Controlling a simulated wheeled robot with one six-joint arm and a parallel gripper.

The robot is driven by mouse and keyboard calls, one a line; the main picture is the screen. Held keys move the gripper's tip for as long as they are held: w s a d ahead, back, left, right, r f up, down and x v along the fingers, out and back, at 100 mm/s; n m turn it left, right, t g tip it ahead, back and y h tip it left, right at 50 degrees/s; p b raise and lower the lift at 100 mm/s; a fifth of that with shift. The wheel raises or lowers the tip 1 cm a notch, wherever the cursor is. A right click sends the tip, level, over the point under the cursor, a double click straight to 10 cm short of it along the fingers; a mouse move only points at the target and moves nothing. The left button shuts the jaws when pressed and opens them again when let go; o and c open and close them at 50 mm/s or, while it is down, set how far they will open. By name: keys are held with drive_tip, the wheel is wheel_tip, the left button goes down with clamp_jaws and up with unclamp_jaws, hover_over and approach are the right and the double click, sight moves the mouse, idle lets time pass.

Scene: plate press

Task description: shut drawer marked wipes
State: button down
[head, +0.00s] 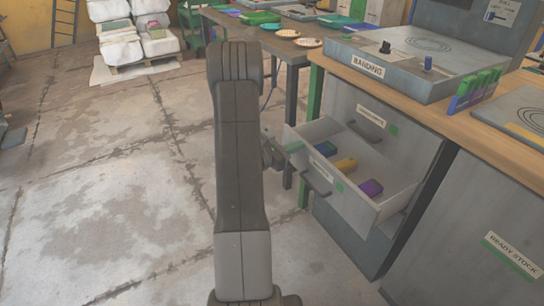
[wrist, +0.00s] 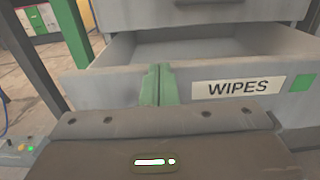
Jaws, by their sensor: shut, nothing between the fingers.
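The drawer marked wipes (head: 325,185) is pulled out of the grey cabinet under the bench. In it lie a blue-green item (head: 325,148), a yellow item (head: 345,165) and a purple item (head: 371,187). In the wrist view its grey front (wrist: 105,88) spans the picture, with the WIPES label (wrist: 238,87) right of my fingers. My gripper (wrist: 157,85) is shut and empty, its green fingers together before the drawer front, left of the label. I cannot tell whether they touch it. In the head view my gripper (head: 293,147) is at the drawer's left end, partly hidden behind my arm.
A closed drawer (head: 365,118) with a handle sits above the open one. A banding machine (head: 420,60) stands on the wooden bench top (head: 480,128). A ready stock cabinet (head: 480,230) is at the right. The concrete floor (head: 110,200) to the left is clear.

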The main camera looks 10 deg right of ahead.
drive_tip(key=b+x, duration=0.1)
drive_tip(key=x, duration=1.2)
drive_tip(key=shift+d+b, duration=0.3)
drive_tip(key=shift+d, duration=0.05)
